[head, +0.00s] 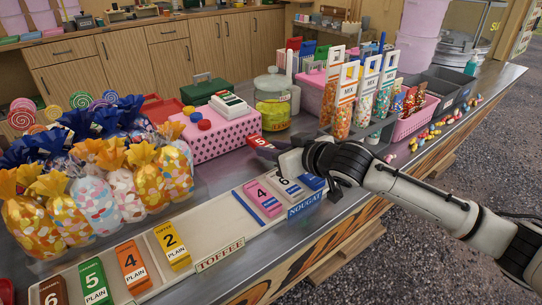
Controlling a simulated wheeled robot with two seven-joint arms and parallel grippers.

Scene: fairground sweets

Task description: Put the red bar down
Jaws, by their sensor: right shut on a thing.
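The red bar (257,141), with a white patch and a number that looks like 5, is held by my right gripper (265,152), which is shut on it. It is raised above the counter, between the pink spotted box and the white rack (213,213). Below it, the rack's nougat part holds a pink bar (265,198) marked 4 and a white bar (287,187) marked 6. Part of the nougat end is hidden behind my right gripper and wrist. My left gripper is not in view.
Wrapped sweet bags (125,190) stand left. The pink spotted box (215,138), a jar (272,105) and mix cups (345,105) stand behind.

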